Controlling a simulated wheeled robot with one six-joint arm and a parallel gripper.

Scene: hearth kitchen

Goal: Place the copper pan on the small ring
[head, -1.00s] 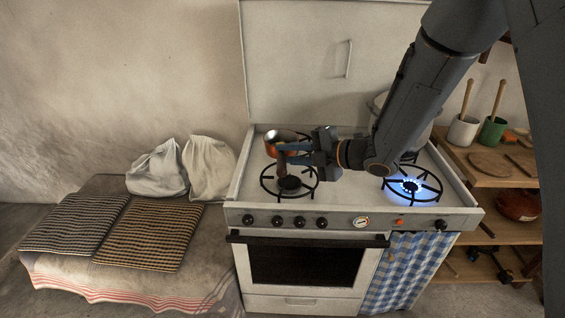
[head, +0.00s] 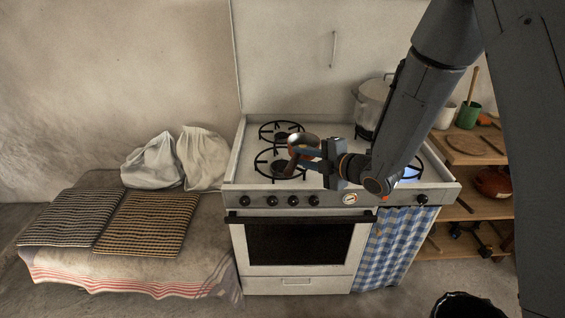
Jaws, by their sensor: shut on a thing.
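The copper pan (head: 304,139) is in the jaws of my gripper (head: 297,158), over the left half of the white stove (head: 238,178). My gripper is shut on it, and its fingers hide part of the pan. The pan looks raised above the rings; its exact height and tilt are hard to tell. The back left ring (head: 264,126) is empty and looks a little smaller than the front left ring (head: 258,170), which is also bare. The front right burner (head: 410,173) shows a blue flame and is mostly hidden by my arm.
A large lidded pot (head: 371,103) stands at the back right of the stove. Shelves (head: 470,150) with utensil pots are at the right. Two striped cushions (head: 150,222) and white sacks (head: 203,155) lie on the left bench. A dark bin (head: 467,305) stands at bottom right.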

